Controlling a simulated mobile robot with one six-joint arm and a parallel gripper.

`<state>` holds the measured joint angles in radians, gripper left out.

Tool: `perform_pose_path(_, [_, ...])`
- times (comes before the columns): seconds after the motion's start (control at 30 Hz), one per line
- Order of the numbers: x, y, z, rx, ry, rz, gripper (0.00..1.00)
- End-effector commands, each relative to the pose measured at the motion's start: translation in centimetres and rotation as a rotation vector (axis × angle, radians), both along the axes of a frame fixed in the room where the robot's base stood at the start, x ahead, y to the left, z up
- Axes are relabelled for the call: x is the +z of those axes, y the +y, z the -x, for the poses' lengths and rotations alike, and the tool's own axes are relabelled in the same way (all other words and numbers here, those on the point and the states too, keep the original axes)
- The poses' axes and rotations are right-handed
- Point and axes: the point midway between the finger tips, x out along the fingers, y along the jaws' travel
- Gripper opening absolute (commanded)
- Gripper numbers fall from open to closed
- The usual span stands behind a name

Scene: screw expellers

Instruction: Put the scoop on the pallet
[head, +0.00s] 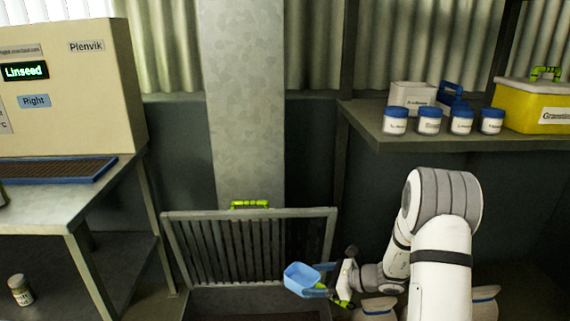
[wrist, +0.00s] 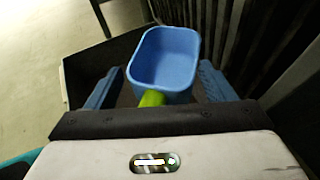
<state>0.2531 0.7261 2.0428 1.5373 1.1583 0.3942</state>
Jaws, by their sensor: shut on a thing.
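The scoop (head: 301,277) is a light blue open box with a bright green handle. My gripper (head: 325,285) is shut on the scoop and holds it in the air in front of a grey slatted panel. In the wrist view the scoop (wrist: 165,58) sits between the two blue fingers, its opening facing the camera and looking empty. Part of its green handle shows at the gripper's base; the rest is hidden. I cannot make out a pallet in either view.
The slatted panel (head: 250,248) with a green handle stands upright behind a dark bin. Sacks (head: 376,305) lie low beside my arm. A shelf (head: 420,143) at right carries several jars and a yellow box (head: 535,104). A metal table (head: 45,205) with a machine stands left.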

Motion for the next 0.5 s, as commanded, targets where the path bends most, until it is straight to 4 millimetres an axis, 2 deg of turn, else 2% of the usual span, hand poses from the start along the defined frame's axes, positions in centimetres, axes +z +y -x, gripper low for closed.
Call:
perform_pose_path(0.1, [1.6,-2.9,0.6,-0.118,0.001,-0.003,0.50])
perform_pose_path(0.27, [3.4,-6.1,1.5,-0.257,0.006,-0.007,0.50])
perform_pose_path(0.3, [4.4,-5.9,1.5,-0.251,0.008,-0.008,0.51])
perform_pose_path(0.5, [6.9,-5.8,1.4,-0.245,0.009,-0.008,0.51])
